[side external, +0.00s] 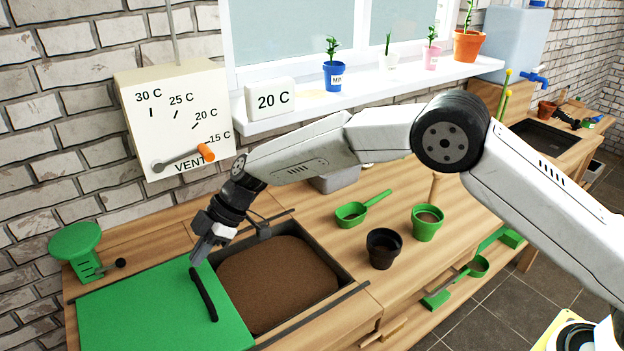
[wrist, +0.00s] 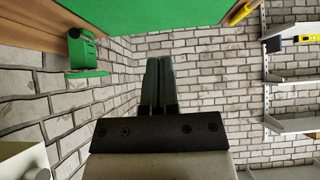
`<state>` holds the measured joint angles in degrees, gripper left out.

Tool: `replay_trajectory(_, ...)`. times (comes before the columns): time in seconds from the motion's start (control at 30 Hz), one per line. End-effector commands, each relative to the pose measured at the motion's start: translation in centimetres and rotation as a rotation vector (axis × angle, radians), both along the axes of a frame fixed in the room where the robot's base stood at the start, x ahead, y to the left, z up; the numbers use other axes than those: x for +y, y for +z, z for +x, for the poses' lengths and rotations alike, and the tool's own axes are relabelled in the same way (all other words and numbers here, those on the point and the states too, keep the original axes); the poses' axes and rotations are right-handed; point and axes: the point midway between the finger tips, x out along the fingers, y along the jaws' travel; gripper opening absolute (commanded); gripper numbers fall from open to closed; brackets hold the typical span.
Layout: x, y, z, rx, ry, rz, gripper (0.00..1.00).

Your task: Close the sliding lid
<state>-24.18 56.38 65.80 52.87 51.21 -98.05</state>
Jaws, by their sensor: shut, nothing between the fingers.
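The sliding lid (side external: 150,310) is a flat green panel at the lower left of the side view. It covers the left part of a sunken bin and leaves the brown soil (side external: 278,280) on the right exposed. A black bar handle (side external: 206,297) stands on the lid near its right edge. My gripper (side external: 200,256) is shut and empty by the handle's far end; I cannot tell whether it touches. In the wrist view the shut fingers (wrist: 159,65) point toward the green lid (wrist: 150,14) at the top; the handle is not seen there.
Dark rails (side external: 320,313) run along the bin's edges. A green stand (side external: 78,247) with a black knob is behind the lid. A vent box (side external: 175,120) with an orange-tipped lever hangs above. A black pot (side external: 382,249), green pot (side external: 427,224) and green scoop (side external: 360,211) are right of the bin.

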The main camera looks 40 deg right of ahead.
Motion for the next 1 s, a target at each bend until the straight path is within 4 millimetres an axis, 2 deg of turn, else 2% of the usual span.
replay_trajectory(0.6, 4.9, -5.3, 0.0, 0.001, -0.001, -0.001, 0.0)
replay_trajectory(0.8, 6.0, -6.5, 0.0, 0.001, 0.0, -0.001, 0.0)
replay_trajectory(0.9, 6.5, -7.1, -0.1, 0.001, 0.0, -0.001, 0.0)
replay_trajectory(1.0, 5.4, -7.0, 0.1, 0.002, -0.004, -0.002, 0.0)
